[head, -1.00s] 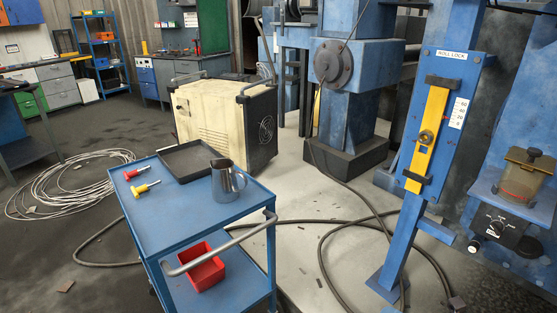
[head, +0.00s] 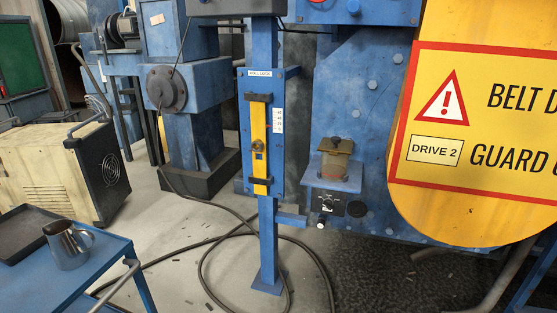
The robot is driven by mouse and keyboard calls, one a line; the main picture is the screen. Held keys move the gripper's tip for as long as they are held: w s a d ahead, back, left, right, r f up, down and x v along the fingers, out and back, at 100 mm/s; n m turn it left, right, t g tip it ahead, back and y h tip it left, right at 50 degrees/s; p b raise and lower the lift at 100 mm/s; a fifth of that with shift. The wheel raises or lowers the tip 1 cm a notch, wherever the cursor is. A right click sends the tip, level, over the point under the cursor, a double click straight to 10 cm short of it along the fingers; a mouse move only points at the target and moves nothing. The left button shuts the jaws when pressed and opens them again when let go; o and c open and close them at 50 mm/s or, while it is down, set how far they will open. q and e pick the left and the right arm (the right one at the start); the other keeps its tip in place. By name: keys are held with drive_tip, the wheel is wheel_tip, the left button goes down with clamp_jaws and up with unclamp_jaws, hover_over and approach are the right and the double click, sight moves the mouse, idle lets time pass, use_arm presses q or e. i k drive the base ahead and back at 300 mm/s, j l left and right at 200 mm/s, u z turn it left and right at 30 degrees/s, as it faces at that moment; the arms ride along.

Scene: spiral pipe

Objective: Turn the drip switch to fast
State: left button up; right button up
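The drip switch, a small dark dial box (head: 329,202) with a knob and white marks, sits under a blue bracket on the blue machine, right of the mill lock post. The setting of its knob is too small to read. An oil cup (head: 335,163) with amber contents and a brownish lid stands on the bracket just above it. A small white-tipped part (head: 320,224) sticks out at the lower left of the box. Neither of my grippers is in view.
The mill lock post (head: 268,230) with its yellow bar (head: 259,150) stands left of the switch. A yellow belt guard (head: 470,215) is at the right. A blue cart (head: 90,275) with a metal jug (head: 68,247) is lower left. Cables (head: 205,245) cross the floor.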

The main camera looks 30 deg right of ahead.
sight(328, 204)
drive_tip(key=z, duration=1.3)
